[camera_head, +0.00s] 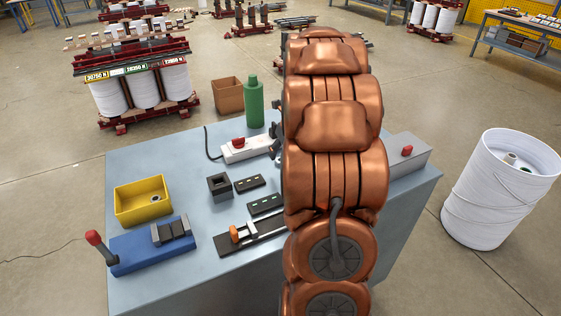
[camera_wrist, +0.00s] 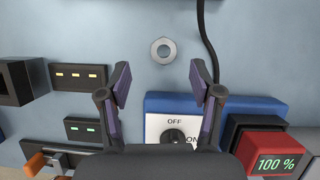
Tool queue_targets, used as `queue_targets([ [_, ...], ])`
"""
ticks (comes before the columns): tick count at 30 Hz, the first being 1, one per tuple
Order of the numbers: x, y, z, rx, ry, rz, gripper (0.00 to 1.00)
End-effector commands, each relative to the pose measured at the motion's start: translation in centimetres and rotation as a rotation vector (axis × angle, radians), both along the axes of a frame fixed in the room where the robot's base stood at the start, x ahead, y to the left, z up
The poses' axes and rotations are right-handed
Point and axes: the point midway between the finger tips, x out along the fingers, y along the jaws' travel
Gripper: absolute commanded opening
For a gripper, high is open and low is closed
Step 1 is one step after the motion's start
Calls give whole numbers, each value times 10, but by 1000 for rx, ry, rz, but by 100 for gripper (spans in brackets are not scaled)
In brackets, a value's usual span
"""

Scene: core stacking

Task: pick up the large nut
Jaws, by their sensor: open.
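My gripper (camera_wrist: 160,84) is open and empty. In the wrist view the nut shows just beyond the gap between its two fingertips, roughly centred, with nothing touching it. In the head view my copper-coloured arm hides this nut and most of the gripper. A small round piece (camera_head: 154,197) sits in the yellow bin (camera_head: 141,211); I cannot tell its kind.
A blue switch box (camera_wrist: 157,102) and a red display (camera_wrist: 265,148) stand close to my gripper. Dark blocks (camera_wrist: 79,77) lie to the left. A black cable (camera_wrist: 207,40) runs right of the nut. A green bottle (camera_head: 253,103) stands at the table's back.

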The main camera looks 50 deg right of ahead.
Motion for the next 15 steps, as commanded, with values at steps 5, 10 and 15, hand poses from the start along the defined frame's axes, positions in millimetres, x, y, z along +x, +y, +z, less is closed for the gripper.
queue_targets([
  [5,3,-2,-8,0,-1,0,65],
  [10,8,-5,-26,4,2,2,65],
  [15,14,-7,-43,1,0,1,65],
])
